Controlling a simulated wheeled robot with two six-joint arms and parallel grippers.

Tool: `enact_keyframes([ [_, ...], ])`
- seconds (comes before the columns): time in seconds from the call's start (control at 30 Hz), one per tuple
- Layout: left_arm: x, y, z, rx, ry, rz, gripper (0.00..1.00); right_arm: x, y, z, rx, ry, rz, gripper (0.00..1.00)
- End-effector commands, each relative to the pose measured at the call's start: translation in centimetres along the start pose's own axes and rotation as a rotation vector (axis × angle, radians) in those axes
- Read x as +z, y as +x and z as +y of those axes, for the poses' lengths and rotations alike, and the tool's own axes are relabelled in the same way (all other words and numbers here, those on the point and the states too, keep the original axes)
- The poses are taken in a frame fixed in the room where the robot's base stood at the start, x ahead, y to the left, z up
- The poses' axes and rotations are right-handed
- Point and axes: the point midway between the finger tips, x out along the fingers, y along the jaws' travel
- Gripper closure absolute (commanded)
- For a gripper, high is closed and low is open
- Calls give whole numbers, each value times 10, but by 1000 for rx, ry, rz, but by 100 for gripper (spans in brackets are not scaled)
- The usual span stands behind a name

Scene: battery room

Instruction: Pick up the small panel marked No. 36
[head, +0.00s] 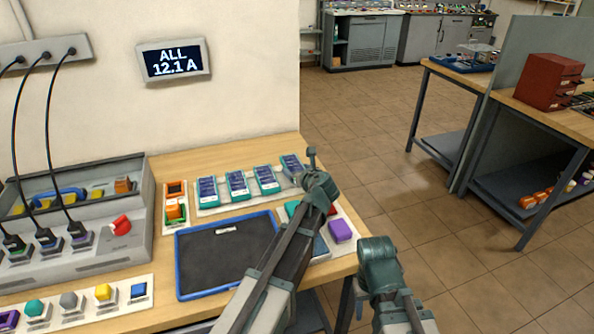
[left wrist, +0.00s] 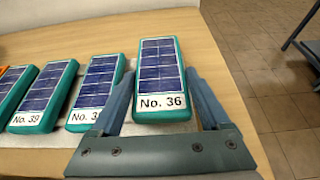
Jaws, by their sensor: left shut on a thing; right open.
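The small panel marked No. 36 (left wrist: 160,75) is teal with dark blue solar cells and a white label. In the left wrist view it stands between the two fingers of my left gripper (left wrist: 162,78), which is shut on it. In the head view this panel (head: 292,164) is at the right end of the row, partly behind my left gripper (head: 308,168). I cannot tell whether it is clear of the surface below. My right gripper (head: 377,248) is open and empty, off the table's right edge; its fingertips are hard to see.
Similar teal panels (head: 237,185) stand left on a pale strip, one marked No. 39 (left wrist: 42,97). A blue-rimmed dark tray (head: 178,262) lies in front. A purple block (head: 341,230) is near the right edge. A grey charging console (head: 90,255) with cables stands left. Floor is open at right.

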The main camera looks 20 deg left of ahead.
Motion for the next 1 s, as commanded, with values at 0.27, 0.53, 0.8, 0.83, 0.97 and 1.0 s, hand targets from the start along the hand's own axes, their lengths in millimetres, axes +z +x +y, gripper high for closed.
enact_keyframes([
  [0.27,-1,-46,21,-1,0,0,86,1,-17,2,0,0,0,50],
  [0.53,-19,-106,48,-2,1,-1,86,1,-23,2,0,0,0,50],
  [0.8,-29,-138,61,-1,1,-1,86,2,-26,2,0,0,0,50],
  [0.83,-29,-139,62,-1,0,-1,86,2,-26,2,0,0,0,50],
  [0.97,-31,-144,64,0,0,-1,86,2,-26,2,0,0,0,50],
  [1.0,-31,-145,65,0,0,-1,86,2,-26,2,0,0,0,50],
])
